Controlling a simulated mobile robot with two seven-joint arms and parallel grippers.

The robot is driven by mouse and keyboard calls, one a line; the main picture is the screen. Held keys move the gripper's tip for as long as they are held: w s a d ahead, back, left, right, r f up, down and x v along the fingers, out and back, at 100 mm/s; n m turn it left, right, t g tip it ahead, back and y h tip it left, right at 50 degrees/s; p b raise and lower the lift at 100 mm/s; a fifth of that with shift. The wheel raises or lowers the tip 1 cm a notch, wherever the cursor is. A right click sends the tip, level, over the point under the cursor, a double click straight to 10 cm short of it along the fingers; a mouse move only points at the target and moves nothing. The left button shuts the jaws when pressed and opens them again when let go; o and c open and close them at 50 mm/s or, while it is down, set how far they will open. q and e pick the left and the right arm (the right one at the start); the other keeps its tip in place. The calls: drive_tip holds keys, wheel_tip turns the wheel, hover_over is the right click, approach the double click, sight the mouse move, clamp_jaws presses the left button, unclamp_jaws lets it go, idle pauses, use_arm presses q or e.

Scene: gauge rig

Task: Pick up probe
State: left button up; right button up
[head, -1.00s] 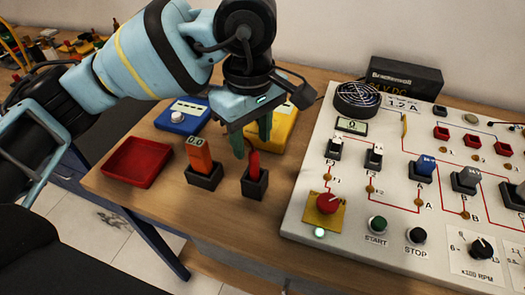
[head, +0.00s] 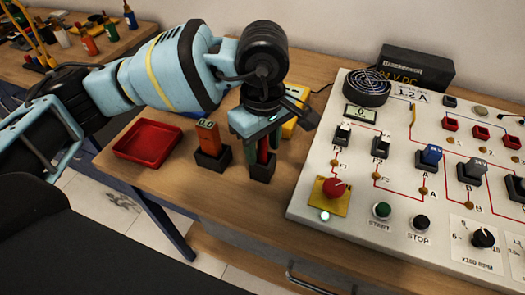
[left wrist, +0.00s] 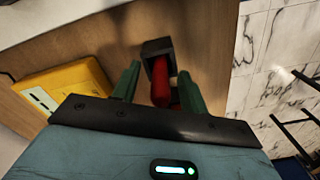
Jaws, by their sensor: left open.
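The probe (head: 262,151) is a red stick standing upright in a small black holder (head: 261,171) on the wooden bench. In the left wrist view the red probe (left wrist: 161,82) rises from its black holder (left wrist: 157,47) between two green fingers. My left gripper (head: 262,147) points down over it with its fingers open, one on each side of the probe. The gripper partly hides the probe in the head view. I cannot tell whether a finger touches it. My right gripper is not in view.
An orange meter (head: 208,138) stands in a black holder just left of the probe. A red tray (head: 150,155) lies further left. A yellow box (head: 290,128) is behind the gripper. The white control panel (head: 305,205) is close on the right.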

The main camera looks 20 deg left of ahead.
use_arm(q)
drive_tip(key=shift+f, duration=0.4)
clamp_jaws()
wheel_tip(320, 180, up, 10)
idle(0.6)
drive_tip(key=shift+r, duration=0.15)
